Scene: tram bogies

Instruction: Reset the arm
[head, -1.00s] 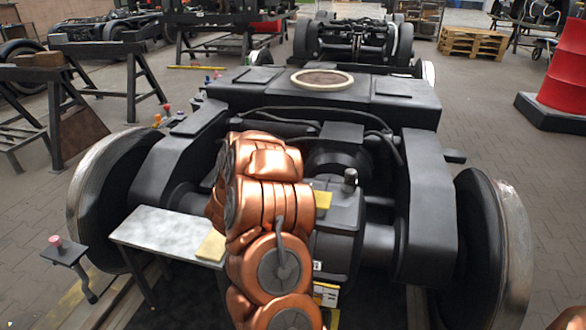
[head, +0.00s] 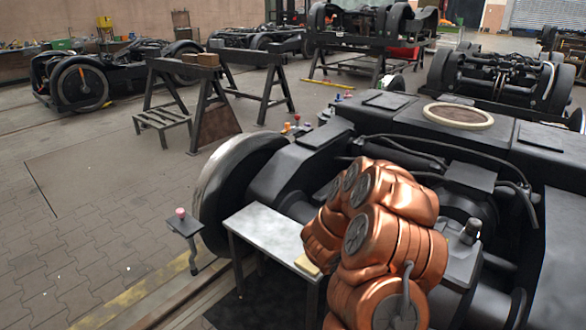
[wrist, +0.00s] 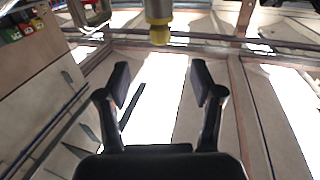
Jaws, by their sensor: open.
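My copper-coloured arm (head: 385,240) is folded in front of the tram bogie in the head view. My gripper shows in the wrist view (wrist: 160,88) with its two dark fingers spread apart and nothing between them. The wrist camera looks toward a bright skylight and roof beams, and a grey post with a yellow end (wrist: 159,28) hangs in view beyond the fingers. The gripper itself does not show clearly in the head view.
A black bogie (head: 300,160) with a large wheel stands close ahead. A small grey table (head: 262,232) is left of my arm. A small stand with a pink knob (head: 184,222) is further left. Trestles (head: 215,105) stand behind. The paved floor at left is clear.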

